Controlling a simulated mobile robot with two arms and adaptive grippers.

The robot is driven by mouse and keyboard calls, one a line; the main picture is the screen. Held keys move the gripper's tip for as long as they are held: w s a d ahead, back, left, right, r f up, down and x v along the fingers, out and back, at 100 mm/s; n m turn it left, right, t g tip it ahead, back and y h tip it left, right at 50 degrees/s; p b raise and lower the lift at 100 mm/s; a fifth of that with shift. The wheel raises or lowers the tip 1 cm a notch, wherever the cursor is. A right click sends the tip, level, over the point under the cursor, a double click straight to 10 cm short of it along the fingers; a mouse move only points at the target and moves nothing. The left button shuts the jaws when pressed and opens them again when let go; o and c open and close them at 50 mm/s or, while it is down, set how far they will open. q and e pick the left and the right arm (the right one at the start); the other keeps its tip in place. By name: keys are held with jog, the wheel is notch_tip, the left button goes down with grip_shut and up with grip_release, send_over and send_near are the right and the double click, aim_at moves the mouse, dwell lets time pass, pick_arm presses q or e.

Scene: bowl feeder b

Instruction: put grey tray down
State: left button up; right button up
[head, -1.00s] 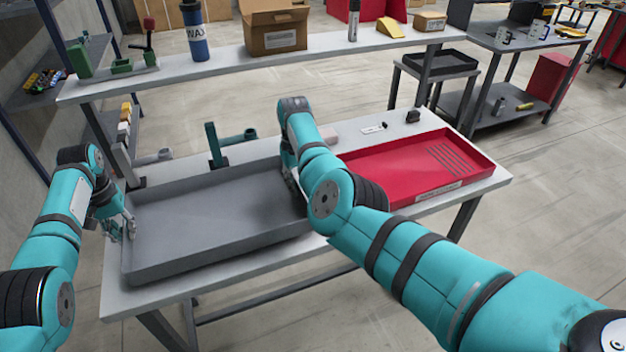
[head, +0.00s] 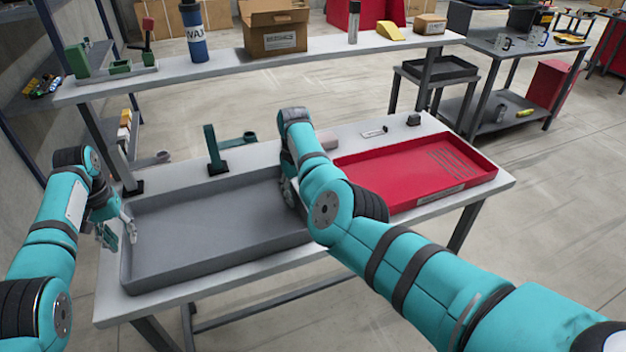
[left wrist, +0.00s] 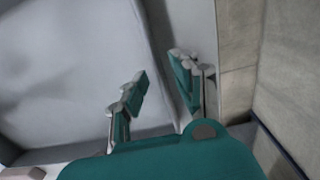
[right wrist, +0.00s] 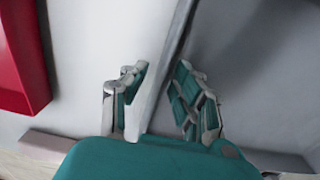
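The grey tray (head: 220,215) lies level on the left part of the white table, to the left of the red tray. My left gripper (head: 119,234) is at its left wall. In the left wrist view its fingers (left wrist: 160,92) are apart, on either side of the wall, with a gap. My right gripper (right wrist: 160,92) is at the tray's right wall. Its fingers are apart, one outside and one inside; the outer one is close to the wall and contact is unclear. In the head view my right arm hides those fingers and part of the right wall.
The red tray (head: 400,170) lies close on the right. A green fixture (head: 215,155) stands behind the grey tray. A raised shelf (head: 345,45) with a cardboard box (head: 275,32) and a blue wax bottle (head: 194,35) spans the back of the table (head: 112,305).

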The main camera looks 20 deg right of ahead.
pick_arm(q)
notch_tip(320, 180, up, 10)
pick_arm(e)
notch_tip(320, 180, up, 12)
dwell(0.6)
dwell(0.3)
